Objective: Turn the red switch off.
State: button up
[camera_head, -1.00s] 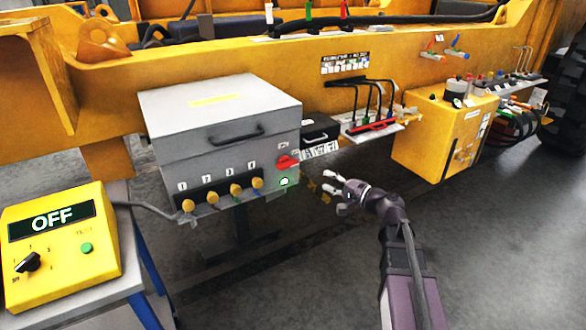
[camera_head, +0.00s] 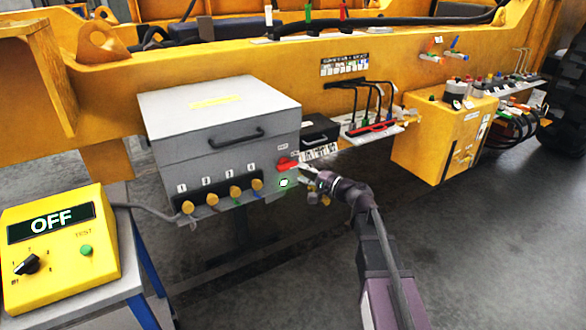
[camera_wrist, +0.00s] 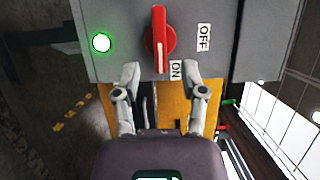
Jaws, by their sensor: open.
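The red switch (camera_head: 287,163) is a rotary knob on the front of the grey box (camera_head: 225,145), at its right side. In the wrist view the red switch (camera_wrist: 159,40) has its handle in line with the ON label (camera_wrist: 176,70); the OFF label (camera_wrist: 204,37) lies to its right. A round green light (camera_wrist: 102,42) glows left of the switch, and the green light (camera_head: 284,183) also shows in the head view. My gripper (camera_wrist: 160,75) is open, with one fingertip on each side of the handle's lower end. I cannot tell whether they touch it. My gripper (camera_head: 305,172) is just right of the switch in the head view.
A yellow test box (camera_head: 60,250) reading OFF stands on a table at the left. Numbered yellow knobs (camera_head: 212,198) line the grey box's lower front. A yellow cabinet (camera_head: 442,135) hangs at the right. Open floor lies below.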

aim_at(292, 167)
jog(key=shift+x, duration=2.5)
grip_shut()
jog(key=shift+d, duration=0.1)
